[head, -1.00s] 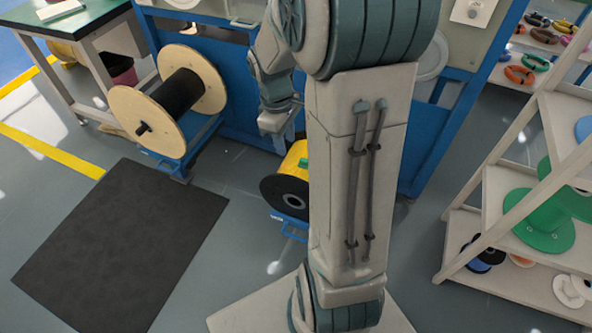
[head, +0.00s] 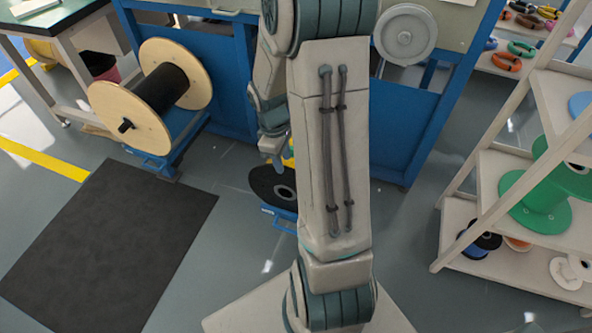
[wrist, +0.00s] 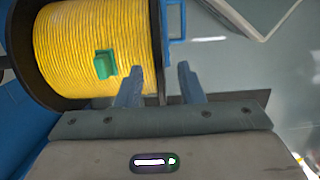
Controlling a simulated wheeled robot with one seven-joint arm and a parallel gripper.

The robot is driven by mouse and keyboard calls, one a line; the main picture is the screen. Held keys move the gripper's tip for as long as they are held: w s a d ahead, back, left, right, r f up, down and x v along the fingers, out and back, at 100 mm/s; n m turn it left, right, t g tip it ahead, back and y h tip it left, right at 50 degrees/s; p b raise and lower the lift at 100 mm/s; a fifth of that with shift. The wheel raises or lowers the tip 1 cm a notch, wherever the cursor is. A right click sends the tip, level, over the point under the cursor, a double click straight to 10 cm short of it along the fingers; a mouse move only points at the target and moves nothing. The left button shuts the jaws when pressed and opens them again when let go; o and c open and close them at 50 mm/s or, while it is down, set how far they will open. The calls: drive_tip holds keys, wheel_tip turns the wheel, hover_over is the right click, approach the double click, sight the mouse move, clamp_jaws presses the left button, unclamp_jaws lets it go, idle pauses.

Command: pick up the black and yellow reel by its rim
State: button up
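The black and yellow reel (head: 264,187) sits low on a blue stand, partly hidden behind my arm in the head view. In the wrist view its yellow winding (wrist: 80,35) fills the upper left, with a black flange at each end. A small green piece (wrist: 105,64) lies on the winding. My gripper (wrist: 160,75) is open, its two fingers apart on either side of the right flange's rim (wrist: 161,45). I cannot tell whether either finger touches it. In the head view my gripper (head: 272,150) is at the reel's top.
A wooden reel with black cable (head: 160,90) stands on a blue stand at left. A dark mat (head: 105,240) lies on the floor. A blue-framed machine (head: 400,125) stands behind. A white shelf (head: 450,235) with green and other spools is at right. Floor between is clear.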

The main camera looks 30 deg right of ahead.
wheel_tip(320, 180, down, 3)
drive_tip(key=shift+s+d+f+b, duration=0.1)
drive_tip(key=shift+s+d+b, duration=0.05)
drive_tip(key=shift+b, duration=0.15)
clamp_jaws()
idle(1.2)
